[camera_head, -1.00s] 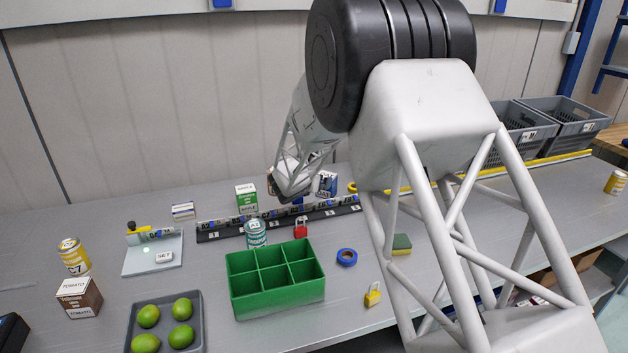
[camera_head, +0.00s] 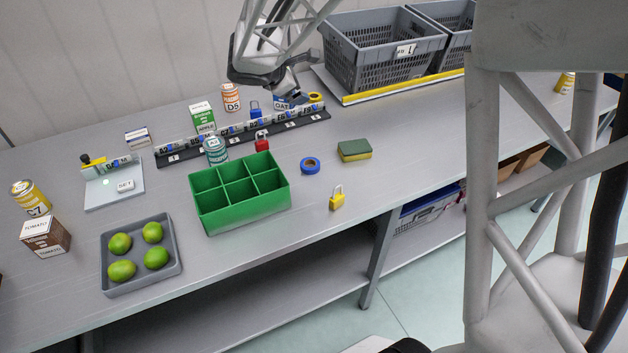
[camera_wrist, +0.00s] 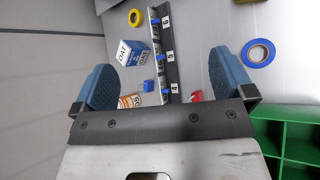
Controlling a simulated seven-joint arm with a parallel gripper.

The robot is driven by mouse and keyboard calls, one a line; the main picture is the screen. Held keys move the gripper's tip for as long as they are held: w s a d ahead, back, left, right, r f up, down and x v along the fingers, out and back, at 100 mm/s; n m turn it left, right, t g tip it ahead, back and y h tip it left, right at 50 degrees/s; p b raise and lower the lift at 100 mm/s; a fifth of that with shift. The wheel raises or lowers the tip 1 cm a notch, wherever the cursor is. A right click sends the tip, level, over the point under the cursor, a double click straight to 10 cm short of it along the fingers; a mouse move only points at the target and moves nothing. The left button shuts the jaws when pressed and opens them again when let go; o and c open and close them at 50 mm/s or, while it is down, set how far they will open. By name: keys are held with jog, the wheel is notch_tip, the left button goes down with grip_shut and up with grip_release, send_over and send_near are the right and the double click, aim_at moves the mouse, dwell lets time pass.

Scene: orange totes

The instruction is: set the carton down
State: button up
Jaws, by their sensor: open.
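My gripper (camera_head: 292,88) is open, and it also shows in the wrist view (camera_wrist: 163,72) with its two blue pads wide apart and nothing held between them. The blue and white OAT carton (camera_head: 284,103) stands on the bench behind the black numbered rail, just under my gripper, which hides part of it. In the wrist view the OAT carton (camera_wrist: 134,53) lies in the gap between the fingers, nearer the left pad, apart from it. A green and white APPLE carton (camera_head: 203,117) and a brown and white TOMATO carton (camera_head: 46,237) stand further left.
An orange D5 can (camera_head: 231,98) stands left of the OAT carton. The black rail (camera_head: 245,137) runs in front. A teal can (camera_head: 215,151), red padlock (camera_head: 262,142), green divided box (camera_head: 245,215) and blue tape (camera_head: 310,166) are nearer. Grey crates (camera_head: 375,60) stand right.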

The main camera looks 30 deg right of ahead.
jog(key=s+a+r+m+y, duration=0.1)
jog(key=s+a+m+y, duration=0.2)
jog(key=s, duration=0.9)
jog(key=s+a+m+g+y, duration=0.1)
jog(key=s+a+m+y, duration=0.2)
jog(key=s, duration=0.9)
jog(key=s+a+r+m+g+y, duration=0.1)
jog(key=s+a+m+y, duration=0.2)
jog(key=s+a+m, duration=0.3)
jog(key=s+m, duration=0.3)
jog(key=s, duration=0.4)
jog(key=shift+a+r, duration=0.2)
jog(key=shift+r, duration=0.1)
